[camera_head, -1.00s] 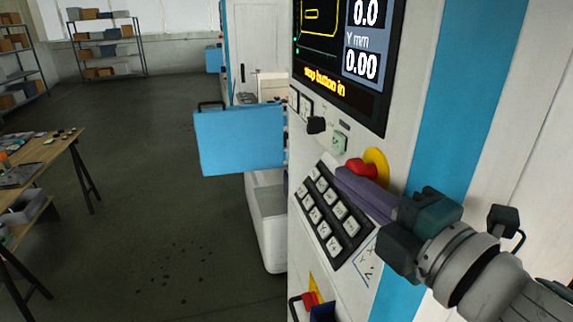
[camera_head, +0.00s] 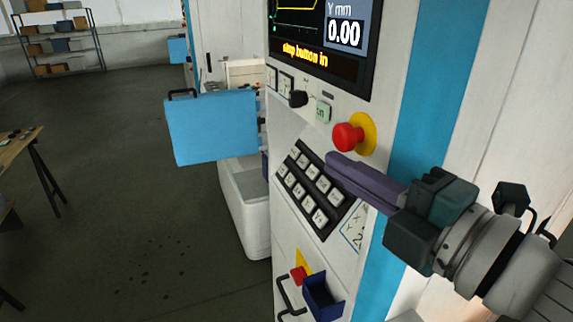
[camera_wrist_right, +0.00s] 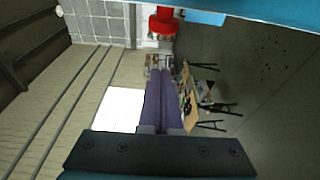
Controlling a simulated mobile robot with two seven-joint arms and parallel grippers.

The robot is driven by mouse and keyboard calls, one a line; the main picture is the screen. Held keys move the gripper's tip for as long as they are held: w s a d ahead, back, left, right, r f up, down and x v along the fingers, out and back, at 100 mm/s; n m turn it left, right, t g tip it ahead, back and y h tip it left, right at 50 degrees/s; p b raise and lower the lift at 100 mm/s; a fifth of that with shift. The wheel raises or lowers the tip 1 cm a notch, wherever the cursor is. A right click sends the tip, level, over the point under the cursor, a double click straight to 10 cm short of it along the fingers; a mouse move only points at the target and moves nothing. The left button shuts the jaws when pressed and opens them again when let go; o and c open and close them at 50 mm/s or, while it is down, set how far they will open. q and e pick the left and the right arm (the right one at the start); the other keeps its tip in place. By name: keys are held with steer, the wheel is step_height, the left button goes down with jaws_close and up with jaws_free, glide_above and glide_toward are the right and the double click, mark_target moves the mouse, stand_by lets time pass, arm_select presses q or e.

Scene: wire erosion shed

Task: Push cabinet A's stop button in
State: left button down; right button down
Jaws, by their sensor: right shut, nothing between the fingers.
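The red stop button (camera_head: 347,136) sits on a yellow round backing on the front panel of the white and blue cabinet (camera_head: 262,205). The cabinet's screen (camera_head: 325,40) reads "stop button in" in yellow letters. My right gripper (camera_head: 333,162) is shut and empty, its purple fingers just below the button with a small gap. In the right wrist view the shut fingers (camera_wrist_right: 163,72) point towards a red button (camera_wrist_right: 163,22), which stands clear of the tips. My left gripper is not in view.
A keypad (camera_head: 310,188) lies just left of my fingers. A black knob (camera_head: 298,98) and a green button (camera_head: 323,110) are left of the stop button. A blue box-like panel (camera_head: 212,127) juts out at left. Open floor lies beyond.

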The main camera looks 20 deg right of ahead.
steer(key=b+v, duration=0.1)
steer(key=v, duration=0.3)
steer(key=shift+s, duration=0.3)
steer(key=s+d+f+m+g+h, duration=0.3)
steer(key=d+f+m+g+h, duration=0.3)
steer(key=m, duration=0.7)
steer(key=s+a+f+m+g+y, duration=0.1)
steer(key=s+a+f+m+g, duration=0.25)
steer(key=s, duration=0.25)
steer(key=s+a+f+m+g+y, duration=0.1)
steer(key=s+a+f+m+g, duration=0.15)
steer(key=s+g, duration=0.2)
steer(key=w+r+p+v, duration=0.1)
steer(key=w+p+v, duration=0.2)
steer(key=p+v, duration=1.3)
steer(key=shift+a, duration=0.55)
